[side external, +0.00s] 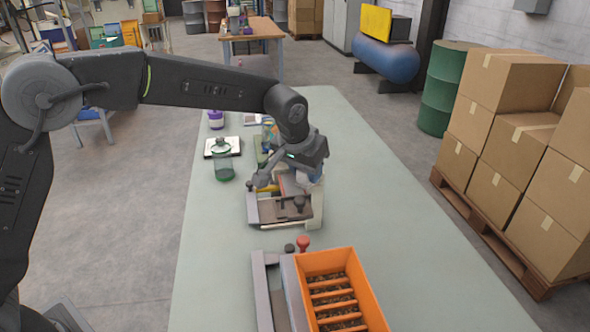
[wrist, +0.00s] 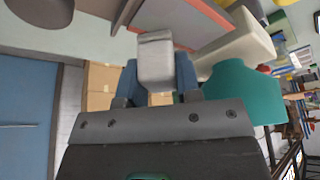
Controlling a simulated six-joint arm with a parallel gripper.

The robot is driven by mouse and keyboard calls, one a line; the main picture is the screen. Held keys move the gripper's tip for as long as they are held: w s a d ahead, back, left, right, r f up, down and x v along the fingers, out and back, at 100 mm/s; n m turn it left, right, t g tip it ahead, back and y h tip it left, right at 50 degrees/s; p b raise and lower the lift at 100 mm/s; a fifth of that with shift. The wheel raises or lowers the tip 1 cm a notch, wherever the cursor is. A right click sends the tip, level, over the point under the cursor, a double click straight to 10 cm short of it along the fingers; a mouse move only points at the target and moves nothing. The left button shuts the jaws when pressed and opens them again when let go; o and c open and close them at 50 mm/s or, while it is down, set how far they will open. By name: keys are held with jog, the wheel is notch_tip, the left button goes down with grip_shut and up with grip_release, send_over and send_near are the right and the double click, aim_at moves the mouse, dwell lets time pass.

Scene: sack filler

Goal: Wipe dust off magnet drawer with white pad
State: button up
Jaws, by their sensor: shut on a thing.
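My gripper (side external: 312,170) is over the middle of the table, just behind a grey tray-like fixture. In the wrist view, its blue fingers (wrist: 157,82) are shut on a pale, whitish block (wrist: 156,62), which looks like the white pad. In the side view the pad is mostly hidden by the wrist. An orange box (side external: 374,292) with crosswise bars and dark bits between them, seemingly the magnet drawer, sits at the table's front. It is apart from my gripper. I cannot pick out dust on it for certain.
The grey fixture (side external: 268,210) with a dark knob stands between my gripper and the orange box. A green jar (side external: 223,165) and a purple-topped container (side external: 216,119) stand on the left. The table's right side (side external: 400,220) is clear. Stacked cartons (side external: 500,100) stand beyond it.

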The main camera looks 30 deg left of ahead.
aim_at(283, 184)
jog(key=s+a, duration=0.4)
jog(key=shift+s, duration=0.1)
jog(key=shift+w+d+f, duration=0.1)
jog(key=shift+w+d, duration=1.9)
jog(key=shift+r, duration=4.15)
